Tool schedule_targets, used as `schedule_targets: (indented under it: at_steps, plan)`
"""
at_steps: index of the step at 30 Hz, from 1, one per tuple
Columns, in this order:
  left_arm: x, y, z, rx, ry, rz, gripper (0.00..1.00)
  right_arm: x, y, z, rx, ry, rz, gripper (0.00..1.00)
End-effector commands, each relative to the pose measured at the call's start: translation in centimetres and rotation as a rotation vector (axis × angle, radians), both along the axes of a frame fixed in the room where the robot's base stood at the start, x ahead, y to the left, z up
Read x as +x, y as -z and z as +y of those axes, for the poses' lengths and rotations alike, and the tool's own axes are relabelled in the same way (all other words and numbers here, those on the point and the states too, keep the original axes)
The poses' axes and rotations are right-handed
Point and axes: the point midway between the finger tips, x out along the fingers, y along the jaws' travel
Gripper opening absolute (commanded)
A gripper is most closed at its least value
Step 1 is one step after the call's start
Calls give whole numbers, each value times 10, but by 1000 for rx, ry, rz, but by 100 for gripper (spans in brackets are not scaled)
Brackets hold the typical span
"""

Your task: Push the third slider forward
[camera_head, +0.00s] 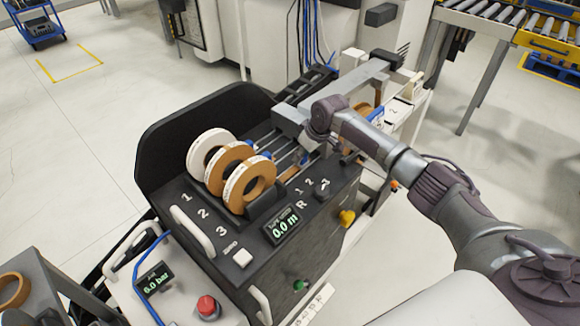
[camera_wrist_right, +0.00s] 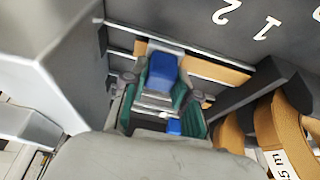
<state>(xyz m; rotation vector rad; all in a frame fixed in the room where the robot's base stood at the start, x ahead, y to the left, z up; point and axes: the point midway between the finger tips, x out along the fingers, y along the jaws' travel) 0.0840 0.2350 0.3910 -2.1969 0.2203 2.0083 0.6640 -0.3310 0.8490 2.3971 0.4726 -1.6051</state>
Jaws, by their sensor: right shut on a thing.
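Three sliders with blue knobs belong to the rails of the dark edge banding machine (camera_head: 190,255). In the right wrist view, the green-padded fingers of my right gripper (camera_wrist_right: 161,80) are shut on a blue slider knob (camera_wrist_right: 165,70). A second blue knob (camera_wrist_right: 173,127) shows lower, nearer the wrist. In the head view, my right arm reaches in from the right and its gripper (camera_head: 303,157) is over the rails, mostly hidden by the wrist. Other blue knobs (camera_head: 264,154) sit beside the tape rolls. I cannot tell the held slider's number for sure. My left gripper is not in view.
One white roll (camera_head: 199,150) and two brown edge tape rolls (camera_head: 249,190) stand left of the rails, by the numbers 1, 2, 3. A display (camera_head: 283,225) reads 0.0 m. A red button (camera_head: 207,306) is in front. A grey beam (camera_head: 358,80) crosses behind.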

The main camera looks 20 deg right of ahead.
Motion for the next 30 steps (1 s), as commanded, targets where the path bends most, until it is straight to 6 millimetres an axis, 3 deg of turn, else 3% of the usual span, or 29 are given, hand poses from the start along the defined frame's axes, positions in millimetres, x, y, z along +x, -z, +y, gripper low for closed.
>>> schedule_targets:
  at_steps: [4,14,15,16,26,30]
  plan:
    - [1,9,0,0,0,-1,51,8,1,-17,5,1,-3,0]
    - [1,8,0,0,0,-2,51,9,-1,-21,1,-1,-6,0]
    - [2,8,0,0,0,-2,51,9,-1,-21,1,-1,-6,35]
    - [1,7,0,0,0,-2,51,9,-1,-21,1,0,-6,40]
    - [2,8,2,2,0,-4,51,8,-1,-20,2,-1,-3,40]
    - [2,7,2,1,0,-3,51,4,-12,-22,3,-3,-4,40]
